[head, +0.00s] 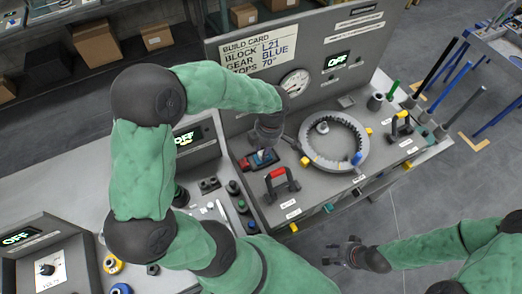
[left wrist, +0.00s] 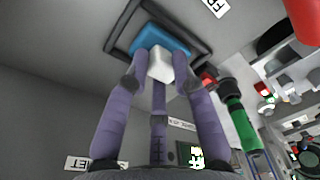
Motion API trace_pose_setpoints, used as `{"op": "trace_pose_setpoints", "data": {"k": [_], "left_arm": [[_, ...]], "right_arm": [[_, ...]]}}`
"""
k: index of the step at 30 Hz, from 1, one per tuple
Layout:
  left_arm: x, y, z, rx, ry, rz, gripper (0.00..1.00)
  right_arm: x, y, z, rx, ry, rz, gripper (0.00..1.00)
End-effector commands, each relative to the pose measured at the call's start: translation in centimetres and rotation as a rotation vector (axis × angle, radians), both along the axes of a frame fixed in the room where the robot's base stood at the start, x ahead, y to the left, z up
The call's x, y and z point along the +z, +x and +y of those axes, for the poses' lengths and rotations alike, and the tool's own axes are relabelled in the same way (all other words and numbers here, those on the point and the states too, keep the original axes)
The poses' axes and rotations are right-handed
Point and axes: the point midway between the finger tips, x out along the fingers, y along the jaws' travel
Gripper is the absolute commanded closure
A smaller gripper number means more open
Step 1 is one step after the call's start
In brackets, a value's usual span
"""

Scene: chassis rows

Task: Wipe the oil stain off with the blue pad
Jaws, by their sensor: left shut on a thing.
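The blue pad (head: 264,156) sits in a dark square tray (head: 247,166) on the grey bench. In the left wrist view, the blue pad (left wrist: 148,38) has a white block-shaped grip (left wrist: 160,66), and the dark tray rim (left wrist: 112,38) surrounds it. My left gripper (left wrist: 160,72) has its fingers shut around the white grip; in the head view its wrist is directly above the tray. My right gripper (head: 345,253) is in front of the bench, empty, with its fingers apart. I cannot make out an oil stain in either view.
A red-handled black holder (head: 281,182) stands in front of the tray. A large grey ring gear (head: 334,139) lies to its right. A gauge panel (head: 295,83) rises behind. Several upright rods (head: 438,66) stand at the right end, and small knobs (head: 233,188) lie to the left.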

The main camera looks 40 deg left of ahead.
Motion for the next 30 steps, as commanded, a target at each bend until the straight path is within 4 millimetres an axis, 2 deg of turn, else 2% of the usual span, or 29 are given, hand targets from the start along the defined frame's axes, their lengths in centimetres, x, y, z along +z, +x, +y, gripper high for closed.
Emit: {"op": "trace_pose_setpoints", "data": {"k": [12, 24, 30], "left_arm": [[0.0, 0.5, -0.3, 0.001, -0.002, -0.006, 1.00], [0.1, -1.1, 0.6, 0.000, -0.001, -0.003, 1.00], [0.1, -1.0, 0.5, 0.000, -0.001, -0.005, 1.00]], "right_arm": [[-0.1, 0.0, 0.0, 0.000, 0.000, 0.000, 0.60], [-0.4, 0.0, 0.0, 0.000, 0.000, 0.000, 0.60], [-0.5, 0.0, 0.0, 0.000, 0.000, 0.000, 0.60]]}}
